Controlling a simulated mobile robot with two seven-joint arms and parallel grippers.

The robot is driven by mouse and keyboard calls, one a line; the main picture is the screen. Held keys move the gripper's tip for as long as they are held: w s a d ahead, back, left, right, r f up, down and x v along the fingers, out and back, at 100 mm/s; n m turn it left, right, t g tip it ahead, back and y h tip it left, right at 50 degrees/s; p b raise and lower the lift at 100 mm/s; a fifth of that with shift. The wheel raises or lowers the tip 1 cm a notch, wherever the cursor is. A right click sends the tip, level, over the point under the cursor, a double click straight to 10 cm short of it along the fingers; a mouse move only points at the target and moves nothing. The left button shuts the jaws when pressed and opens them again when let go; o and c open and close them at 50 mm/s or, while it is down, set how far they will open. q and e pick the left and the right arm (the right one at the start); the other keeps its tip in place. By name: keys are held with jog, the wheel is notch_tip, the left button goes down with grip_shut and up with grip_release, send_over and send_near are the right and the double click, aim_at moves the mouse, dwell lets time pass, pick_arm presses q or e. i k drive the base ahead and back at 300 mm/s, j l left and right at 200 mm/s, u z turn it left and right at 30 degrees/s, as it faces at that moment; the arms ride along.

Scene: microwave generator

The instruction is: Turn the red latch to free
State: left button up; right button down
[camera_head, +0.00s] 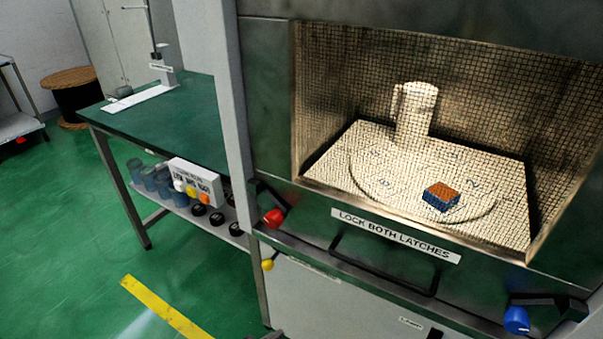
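The red latch has a round red knob (273,217) at the end of a dark lever, on the left side of the front of the large metal oven (265,75). Its lever slants down to the right from the left post of the frame. A blue-knobbed latch (516,320) sits at the lower right, its dark lever lying nearly level. A plate (395,236) between them reads "LOCK BOTH LATCHES". Neither of my grippers can be made out in the head view, and nothing is seen touching the red knob.
A dark bar handle (383,268) crosses the front below the plate. A small yellow knob (267,265) is below the red one. Behind mesh are a pale jug (415,115) and an orange-and-blue block (441,197). A green-topped bench (180,122) stands left; green floor is open at lower left.

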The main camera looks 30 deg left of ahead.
aim_at(273, 220)
jog(key=u, duration=1.05)
jog(key=j+z, duration=0.2)
jog(key=z, duration=0.2)
jog(key=i+j+z, duration=0.1)
jog(key=j+z, duration=0.15)
jog(key=z, duration=0.2)
jog(key=j+z, duration=0.15)
jog(key=j, duration=0.3)
jog(key=k+j+z, duration=0.15)
jog(key=j, duration=0.25)
jog(key=i+j, duration=0.05)
